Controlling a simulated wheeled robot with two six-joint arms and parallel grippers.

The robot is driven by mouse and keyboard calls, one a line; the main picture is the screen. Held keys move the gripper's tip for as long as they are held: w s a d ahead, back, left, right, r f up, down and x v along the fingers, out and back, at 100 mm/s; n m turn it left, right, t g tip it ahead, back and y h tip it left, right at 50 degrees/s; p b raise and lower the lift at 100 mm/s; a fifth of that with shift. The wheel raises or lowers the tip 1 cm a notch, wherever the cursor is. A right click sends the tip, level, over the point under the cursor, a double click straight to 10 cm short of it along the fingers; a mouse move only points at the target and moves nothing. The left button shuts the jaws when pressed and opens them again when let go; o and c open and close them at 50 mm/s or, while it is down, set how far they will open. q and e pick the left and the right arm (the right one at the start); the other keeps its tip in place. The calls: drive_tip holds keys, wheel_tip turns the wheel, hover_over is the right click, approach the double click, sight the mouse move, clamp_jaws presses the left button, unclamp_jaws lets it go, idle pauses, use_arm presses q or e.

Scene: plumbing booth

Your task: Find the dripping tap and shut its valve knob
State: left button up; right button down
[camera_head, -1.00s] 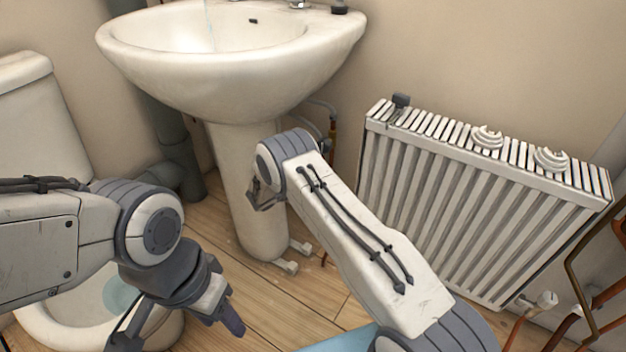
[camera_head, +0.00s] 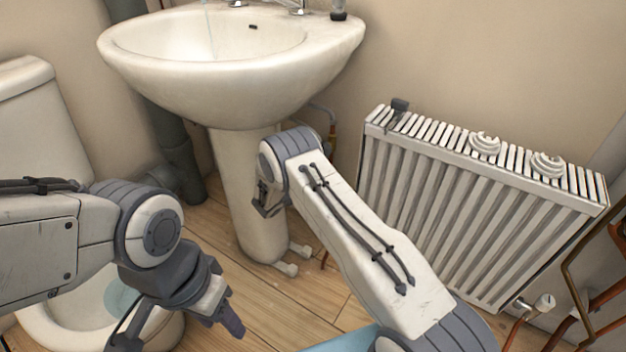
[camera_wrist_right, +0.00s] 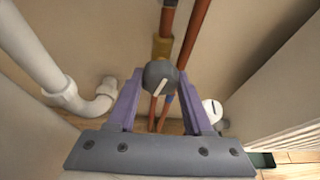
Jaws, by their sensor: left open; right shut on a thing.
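A thin stream of water (camera_head: 211,32) falls into the white sink basin (camera_head: 225,85). Chrome tap parts (camera_head: 297,6) show at its top edge; the spout above the stream is cut off. In the right wrist view, a round dark grey valve knob (camera_wrist_right: 160,76) with a white mark sits on a copper pipe with a brass fitting (camera_wrist_right: 163,48). My right gripper (camera_wrist_right: 160,88) is shut on this knob, one purple finger on each side. In the head view its fingers are hidden behind my right arm. My left gripper (camera_head: 180,325) is open and empty, low in front of the toilet.
A white pedestal (camera_head: 245,190) stands below the basin, left of my right wrist. A radiator (camera_head: 480,190) stands at the right wall, and a toilet (camera_head: 35,120) at the left. A white waste pipe (camera_wrist_right: 45,65) runs left of the knob. Wooden floor (camera_head: 285,310) shows between.

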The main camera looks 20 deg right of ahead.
drive_tip(key=shift+m+t+y, duration=0.4)
drive_tip(key=shift+m+t, duration=0.1)
drive_tip(key=shift+m, duration=0.4)
drive_tip(key=shift+f+m+t+y, duration=0.1)
drive_tip(key=shift+m+t+y, duration=0.3)
drive_tip(key=shift+m+t, duration=0.6)
drive_tip(key=m+t+b, duration=0.1)
drive_tip(key=m, duration=0.2)
drive_tip(key=shift+f+m+t+y+b, duration=0.1)
drive_tip(key=shift+m+t+y+b, duration=0.2)
drive_tip(key=shift+t+y, duration=0.1)
drive_tip(key=shift+m+t+b, duration=0.7)
drive_tip(key=shift+m+t, duration=0.1)
drive_tip(key=shift+m, duration=1)
drive_tip(key=shift+c, duration=1.5)
unclamp_jaws()
drive_tip(key=shift+s, duration=0.1)
